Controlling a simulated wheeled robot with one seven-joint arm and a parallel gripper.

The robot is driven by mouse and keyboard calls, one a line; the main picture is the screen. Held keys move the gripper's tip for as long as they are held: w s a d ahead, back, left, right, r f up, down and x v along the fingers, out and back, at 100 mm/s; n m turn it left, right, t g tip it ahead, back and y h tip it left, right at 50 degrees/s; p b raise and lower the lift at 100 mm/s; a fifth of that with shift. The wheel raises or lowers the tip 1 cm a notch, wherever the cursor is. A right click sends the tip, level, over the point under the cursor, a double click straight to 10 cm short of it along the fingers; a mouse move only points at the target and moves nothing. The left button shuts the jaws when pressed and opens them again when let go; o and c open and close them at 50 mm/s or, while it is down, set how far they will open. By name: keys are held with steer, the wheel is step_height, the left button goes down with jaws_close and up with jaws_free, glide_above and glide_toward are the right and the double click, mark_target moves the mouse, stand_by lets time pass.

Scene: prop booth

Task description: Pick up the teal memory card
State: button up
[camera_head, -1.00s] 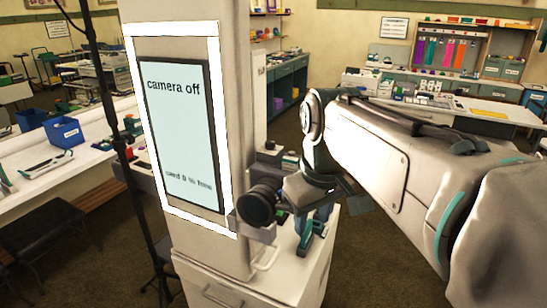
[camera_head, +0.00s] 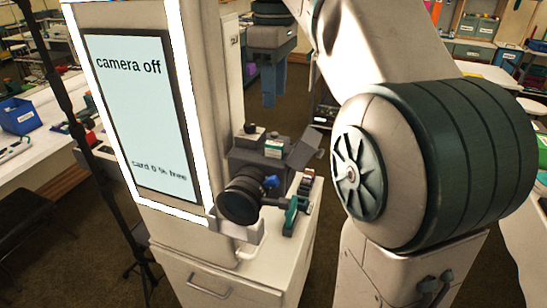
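A dark camera with a black lens (camera_head: 241,197) sits on a bracket beside the screen post, above a small cabinet. A small teal piece with a pale label (camera_head: 273,148) shows at the camera's upper back, beside a raised grey flap (camera_head: 303,148); it looks like the teal memory card in the camera body. My gripper (camera_head: 268,100) hangs above and behind the camera in the picture, fingers pointing down, apart from it. The fingers overlap from this side, so their gap cannot be told. No held thing shows.
A screen (camera_head: 135,110) reads "camera off" and "card 0 % free". A teal-and-dark clamp-like part (camera_head: 291,215) stands right of the lens. The white cabinet (camera_head: 225,280) is below. A dark stand pole (camera_head: 75,120) rises at left.

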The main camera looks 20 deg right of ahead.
mark_target(274, 143)
step_height(274, 143, down, 11)
steer(key=shift+s+f, duration=0.1)
jaws_close()
stand_by(0.6)
